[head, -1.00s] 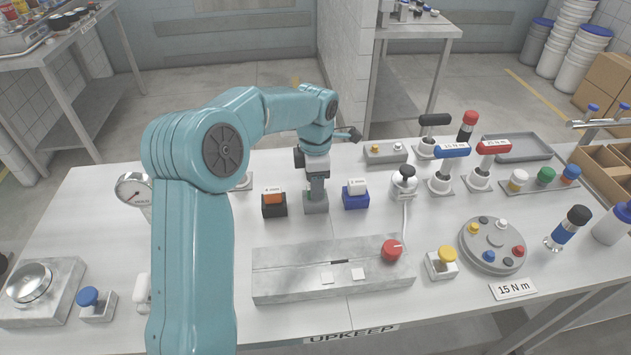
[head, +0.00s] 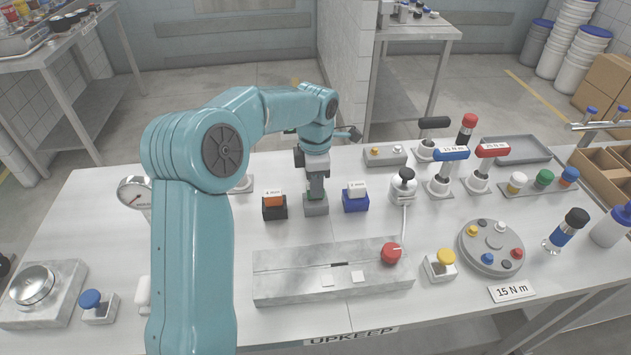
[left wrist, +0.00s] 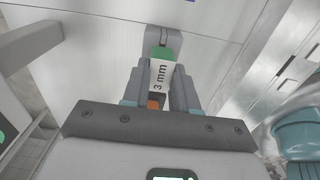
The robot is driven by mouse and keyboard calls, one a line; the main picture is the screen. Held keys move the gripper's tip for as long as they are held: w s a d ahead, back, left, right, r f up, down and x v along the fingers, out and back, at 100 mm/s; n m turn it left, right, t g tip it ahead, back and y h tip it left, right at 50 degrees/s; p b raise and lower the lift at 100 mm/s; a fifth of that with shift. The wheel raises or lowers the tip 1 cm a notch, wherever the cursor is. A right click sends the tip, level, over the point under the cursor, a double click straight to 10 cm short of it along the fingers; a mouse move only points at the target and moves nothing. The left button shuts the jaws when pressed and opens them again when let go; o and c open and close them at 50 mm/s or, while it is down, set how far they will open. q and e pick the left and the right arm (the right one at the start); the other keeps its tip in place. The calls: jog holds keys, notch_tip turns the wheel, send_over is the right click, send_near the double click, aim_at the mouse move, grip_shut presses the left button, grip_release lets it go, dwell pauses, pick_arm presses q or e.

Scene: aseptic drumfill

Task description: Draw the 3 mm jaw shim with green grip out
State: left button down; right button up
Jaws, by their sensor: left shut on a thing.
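My left gripper (head: 316,194) points down over a small grey holder block (head: 316,207) in the middle of the bench. In the left wrist view its two fingers stand on either side of the 3 mm jaw shim (left wrist: 160,76) and are shut on it. The shim has a green grip (left wrist: 164,53) and a white tag reading "3 mm". The shim's lower part is hidden, so I cannot tell how deep it sits in the block. My right gripper is in no view.
An orange-topped shim in a black holder (head: 274,211) stands close left. A grey slotted fixture (head: 290,284) with a red knob (head: 391,253) lies in front. Torque handles (head: 452,155) stand to the right.

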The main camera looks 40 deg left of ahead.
pick_arm(q)
jog(key=shift+r, duration=0.2)
jog(key=shift+r+p, duration=2.35)
jog(key=shift+r, duration=0.55)
